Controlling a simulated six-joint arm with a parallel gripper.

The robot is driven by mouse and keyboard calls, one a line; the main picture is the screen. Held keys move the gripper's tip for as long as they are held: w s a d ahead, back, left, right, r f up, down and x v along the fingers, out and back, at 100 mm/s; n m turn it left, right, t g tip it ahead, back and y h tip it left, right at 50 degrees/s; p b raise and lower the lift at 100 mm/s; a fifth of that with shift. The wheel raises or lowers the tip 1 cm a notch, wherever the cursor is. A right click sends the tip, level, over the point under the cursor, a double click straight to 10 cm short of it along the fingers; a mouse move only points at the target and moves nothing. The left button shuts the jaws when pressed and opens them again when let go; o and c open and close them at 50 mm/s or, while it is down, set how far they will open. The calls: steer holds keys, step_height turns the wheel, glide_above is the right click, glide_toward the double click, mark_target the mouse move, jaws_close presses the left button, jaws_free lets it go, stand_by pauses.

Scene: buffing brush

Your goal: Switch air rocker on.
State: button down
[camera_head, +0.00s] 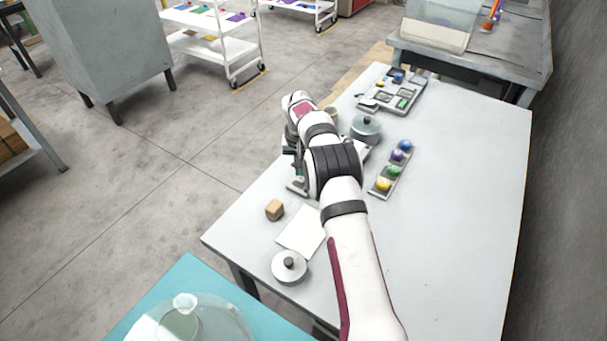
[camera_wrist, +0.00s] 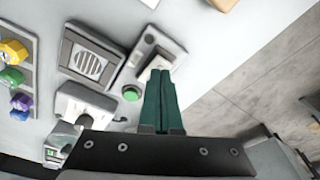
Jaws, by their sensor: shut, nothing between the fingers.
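My gripper (camera_wrist: 160,74) is shut and empty in the wrist view, its two green fingers side by side. The fingertips lie over a grey control panel (camera_wrist: 149,44) with a pale rocker-like part (camera_wrist: 146,73) partly hidden behind them. I cannot tell whether the tips touch it, nor which way it is tilted. A round green button (camera_wrist: 132,93) sits on the same panel, left of the fingers. No label for the air rocker is readable. In the head view my arm hides most of the panel and the fingers.
A grey box with a round grille (camera_wrist: 91,62) stands left of the panel. The table's right side is clear.

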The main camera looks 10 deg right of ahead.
mark_target(300, 179)
steer(key=shift+f, duration=0.8)
steer(key=shift+r, duration=3.55)
steer(key=s+a+r+m+g+y, duration=0.1)
steer(key=s+a+r, duration=0.2)
steer(key=s+r, duration=1.3)
steer(key=s+a+f, duration=0.1)
steer(key=s+f, duration=0.1)
steer(key=s, duration=1.3)
steer(key=s+a+f+m+g+y, duration=0.1)
steer(key=s+a+f, duration=0.1)
steer(key=s, duration=1.2)
steer(key=shift+s+a+f+m, duration=0.2)
steer(key=shift+s+f+m, duration=0.1)
steer(key=shift+s+f, duration=0.1)
